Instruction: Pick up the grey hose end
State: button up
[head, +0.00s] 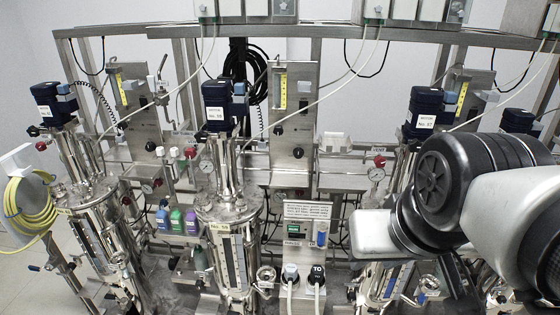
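A grey hose end (290,272) stands at the bottom centre, on a small steel box in front of the skid. A pale hose runs down from it. Right beside it is a black hose end (318,275) with white lettering, also with a pale hose below. My arm comes in from the right. The pale rounded block at its end, which seems to be my gripper (372,235), is above and to the right of the hose ends, clear of them. No fingers can be made out, so its opening is hidden.
A steel vessel (229,225) stands just left of the hose ends; other vessels stand far left (98,235) and behind my arm. Coloured bottles (177,220) and a yellow-green cable coil (30,207) are left.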

aim_at(290, 270)
jog(key=i+u, duration=0.1)
jog(key=u, duration=0.25)
jog(key=k, duration=0.55)
jog(key=i+j+z, duration=0.1)
jog(key=j, duration=0.25)
jog(key=i+j+z, duration=0.15)
jog(key=j, duration=0.2)
jog(key=i+j+z, duration=0.1)
jog(key=j, duration=0.25)
jog(key=i+j, duration=0.1)
jog(key=j, duration=0.25)
jog(key=i+j+z, duration=0.1)
jog(key=j, duration=0.3)
jog(key=i+j, duration=0.15)
jog(key=j, duration=0.2)
jog(key=i+j, duration=0.1)
jog(key=j, duration=0.3)
jog(key=k+l, duration=0.1)
jog(key=l, duration=0.25)
jog(key=k+l+z, duration=0.15)
jog(key=l, duration=0.2)
